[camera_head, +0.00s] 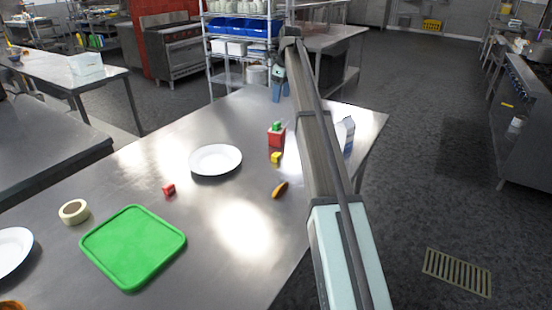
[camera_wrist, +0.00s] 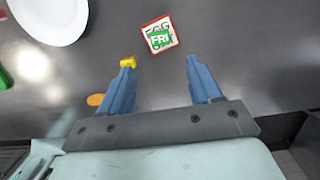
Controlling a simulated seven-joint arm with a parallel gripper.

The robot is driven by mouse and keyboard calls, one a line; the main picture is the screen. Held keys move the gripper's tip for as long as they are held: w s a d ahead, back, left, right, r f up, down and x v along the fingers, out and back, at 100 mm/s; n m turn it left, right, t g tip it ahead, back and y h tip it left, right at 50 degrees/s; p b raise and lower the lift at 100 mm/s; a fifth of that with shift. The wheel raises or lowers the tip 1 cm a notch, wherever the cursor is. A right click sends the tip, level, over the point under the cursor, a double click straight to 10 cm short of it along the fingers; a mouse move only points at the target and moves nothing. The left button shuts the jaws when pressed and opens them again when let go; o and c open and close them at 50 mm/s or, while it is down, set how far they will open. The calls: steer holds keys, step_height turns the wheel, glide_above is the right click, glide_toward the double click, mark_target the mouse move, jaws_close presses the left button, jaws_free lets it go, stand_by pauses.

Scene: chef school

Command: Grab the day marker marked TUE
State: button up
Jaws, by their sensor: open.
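No marker in view shows a readable TUE.
The red box (camera_head: 276,139) stands behind the yellow block. A white plate (camera_head: 216,160), an orange-brown oblong item (camera_head: 280,190), a green board (camera_head: 133,246) and a tape roll (camera_head: 74,211) lie on the steel table. A blue and white carton (camera_head: 348,138) stands right of my arm.

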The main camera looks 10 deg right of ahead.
steer(key=shift+o, duration=0.3)
steer(key=shift+s, duration=0.1)
steer(key=g+h, duration=0.1)
glide_above(276, 154)
step_height(276, 154, down, 6)
steer(key=f, duration=0.8)
steer(key=shift+d+f, duration=0.2)
steer(key=shift+f, duration=0.05)
steer(key=shift+s+a+f, duration=0.1)
steer(key=shift+a+f, duration=0.05)
steer(key=shift+f, duration=2.45)
steer(key=c, duration=1.1)
steer(key=shift+r, duration=0.1)
